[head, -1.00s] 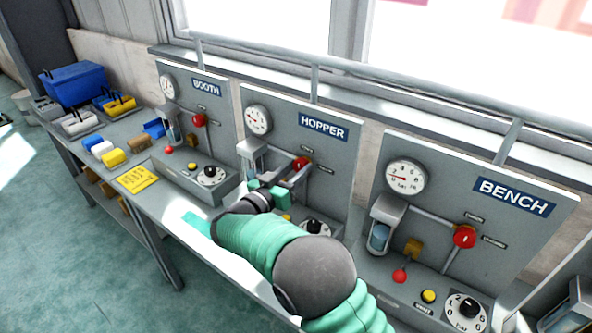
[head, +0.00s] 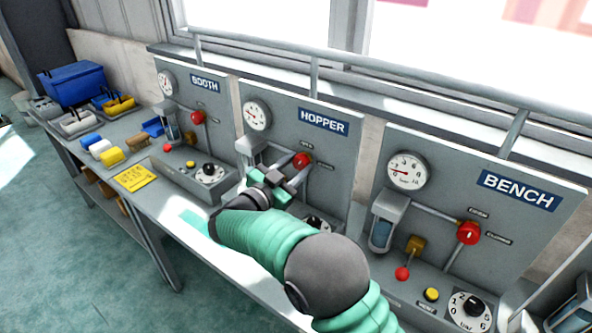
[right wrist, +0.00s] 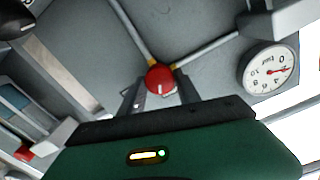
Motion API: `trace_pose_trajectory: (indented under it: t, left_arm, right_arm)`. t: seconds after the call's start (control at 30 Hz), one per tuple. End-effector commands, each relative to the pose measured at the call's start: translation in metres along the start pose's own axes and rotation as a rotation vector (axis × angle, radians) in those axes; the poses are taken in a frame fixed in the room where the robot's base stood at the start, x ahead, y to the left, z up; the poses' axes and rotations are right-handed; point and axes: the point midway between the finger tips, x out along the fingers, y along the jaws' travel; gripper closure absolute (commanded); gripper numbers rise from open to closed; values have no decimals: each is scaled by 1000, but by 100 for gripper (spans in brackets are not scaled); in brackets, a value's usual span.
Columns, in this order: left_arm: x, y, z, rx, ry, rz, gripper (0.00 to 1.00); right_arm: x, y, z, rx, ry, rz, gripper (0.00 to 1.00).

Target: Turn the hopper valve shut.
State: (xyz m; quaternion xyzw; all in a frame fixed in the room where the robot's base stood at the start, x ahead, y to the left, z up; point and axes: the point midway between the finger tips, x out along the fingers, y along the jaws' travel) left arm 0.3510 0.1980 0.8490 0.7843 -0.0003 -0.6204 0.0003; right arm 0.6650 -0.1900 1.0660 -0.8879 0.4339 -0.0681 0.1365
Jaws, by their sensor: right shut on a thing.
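The hopper valve (head: 302,160) is a round red knob on the grey HOPPER panel (head: 345,150), below the panel's blue label. My right gripper (head: 288,178) reaches up to it from the front, and its green body partly covers the panel's lower part. In the right wrist view the red knob of the valve (right wrist: 160,78) sits between the tips of my right gripper (right wrist: 157,90), which is shut on it. A short white mark shows on the knob. Its angle against the panel's small labels is too small to tell. My left gripper is not in view.
The BOOTH panel (head: 222,105) stands to the left and the BENCH panel (head: 520,225) to the right, each with a similar red knob. The hopper gauge (head: 256,117) is above left of the valve. Coloured blocks and a blue box (head: 75,84) are at the bench's left end.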

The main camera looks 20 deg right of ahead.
Motion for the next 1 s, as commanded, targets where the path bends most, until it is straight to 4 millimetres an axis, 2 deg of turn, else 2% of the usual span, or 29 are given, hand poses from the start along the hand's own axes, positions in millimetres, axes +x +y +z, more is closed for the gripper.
trace_pose_trajectory:
  t: [0.03, 1.0]
  left_arm:
    - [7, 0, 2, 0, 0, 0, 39]
    - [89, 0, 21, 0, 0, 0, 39]
  right_arm:
    - [-1, 2, 7, 39, -7, -1, 100]
    - [-1, 2, 10, 910, -11, 2, 100]
